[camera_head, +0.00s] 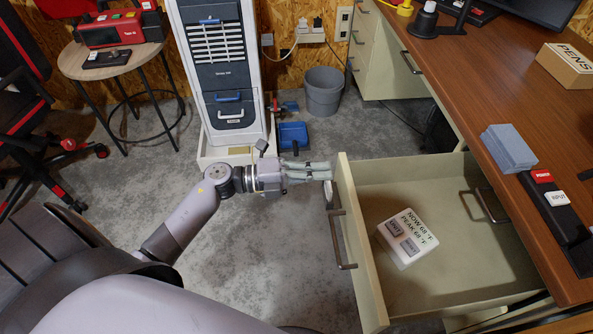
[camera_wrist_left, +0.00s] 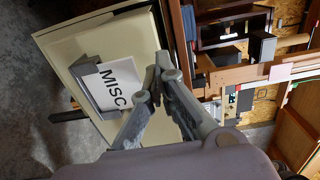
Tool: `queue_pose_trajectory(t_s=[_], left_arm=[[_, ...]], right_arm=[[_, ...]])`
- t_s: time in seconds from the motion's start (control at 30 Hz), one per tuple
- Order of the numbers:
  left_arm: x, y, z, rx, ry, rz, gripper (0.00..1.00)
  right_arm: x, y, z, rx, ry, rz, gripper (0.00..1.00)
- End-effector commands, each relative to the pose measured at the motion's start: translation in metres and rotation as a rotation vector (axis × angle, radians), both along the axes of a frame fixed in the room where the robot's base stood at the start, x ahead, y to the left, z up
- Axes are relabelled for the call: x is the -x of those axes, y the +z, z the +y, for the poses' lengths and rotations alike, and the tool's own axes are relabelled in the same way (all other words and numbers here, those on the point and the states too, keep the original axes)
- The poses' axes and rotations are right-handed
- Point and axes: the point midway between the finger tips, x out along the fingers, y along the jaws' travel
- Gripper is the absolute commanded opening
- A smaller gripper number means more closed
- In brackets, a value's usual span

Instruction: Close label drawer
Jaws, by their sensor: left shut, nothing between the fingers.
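A cream desk drawer (camera_head: 440,180) stands pulled out under the wooden desk, open at the top. Its front panel faces left and has a dark bar handle (camera_head: 340,240). In the left wrist view the cream front panel (camera_wrist_left: 133,38) shows a grey holder with a white card (camera_wrist_left: 114,84) reading MISC. My left gripper (camera_head: 330,170) is shut and empty, its fingertips at the outer face of the front panel near its far end. The fingertips also show beside the card (camera_wrist_left: 155,85). I cannot tell whether they touch the panel. My right gripper is out of view.
A white device (camera_head: 406,238) with a temperature text lies inside the drawer. The desk top (camera_head: 480,85) holds grey cards (camera_head: 510,147) and a PENS box (camera_head: 567,66). A tall white unit (camera_head: 222,70) and a grey bin (camera_head: 323,92) stand behind. Bare floor lies left of the drawer.

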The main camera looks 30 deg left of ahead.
Motion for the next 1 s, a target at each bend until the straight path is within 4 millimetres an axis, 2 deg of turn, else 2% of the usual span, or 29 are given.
queue_pose_trajectory(t_s=[0.2,0.77,0.87,1.0], left_arm=[[-0.012,0.0,-0.017,0.001,0.002,0.0,0.0],[-0.016,0.0,-0.024,0.001,0.0,0.002,0.0],[-0.022,0.001,-0.032,0.002,0.0,-0.001,0.0],[-0.036,0.002,-0.052,0.002,-0.001,-0.002,0.0]], right_arm=[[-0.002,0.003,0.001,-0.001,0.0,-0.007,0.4],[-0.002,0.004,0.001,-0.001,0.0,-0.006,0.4],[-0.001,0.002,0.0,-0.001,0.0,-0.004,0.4],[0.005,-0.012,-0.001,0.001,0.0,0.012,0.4]])
